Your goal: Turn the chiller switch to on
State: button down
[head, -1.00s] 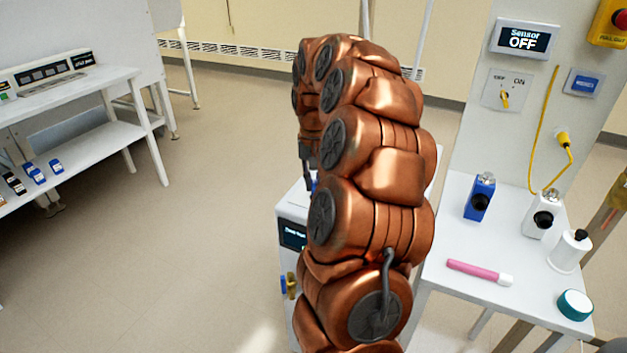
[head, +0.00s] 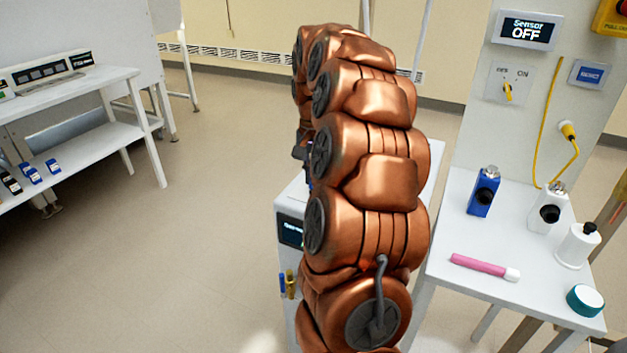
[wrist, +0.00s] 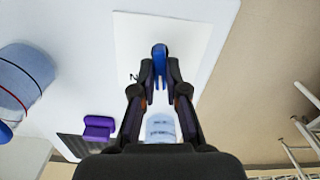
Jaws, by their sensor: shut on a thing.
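In the wrist view my gripper (wrist: 160,88) is shut on a small blue knob (wrist: 160,55), which stands out from a white plate (wrist: 135,35) on a pale surface. I take the knob to be the chiller switch; no on or off marking is readable beside it. In the head view a white cabinet with a dark display (head: 291,231), possibly the chiller, stands partly behind my copper arm. The display's text is too small to read surely. My arm hides the knob and most of my gripper there.
A right-hand table (head: 440,245) holds blue and white bottles and a pink tube. Above it, a panel has a sensor display (head: 526,31) reading OFF and a yellow OFF/ON knob (head: 508,91). In the wrist view a purple block (wrist: 98,128) sits left of my gripper. Floor at left is open.

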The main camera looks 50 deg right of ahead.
jog(key=shift+d+m+b, duration=0.1)
jog(key=shift+m+b, duration=0.35)
jog(key=shift+m, duration=0.35)
jog(key=c, duration=1.2)
grip_release()
jog(key=shift+r, duration=0.15)
jog(key=shift+r, duration=3.65)
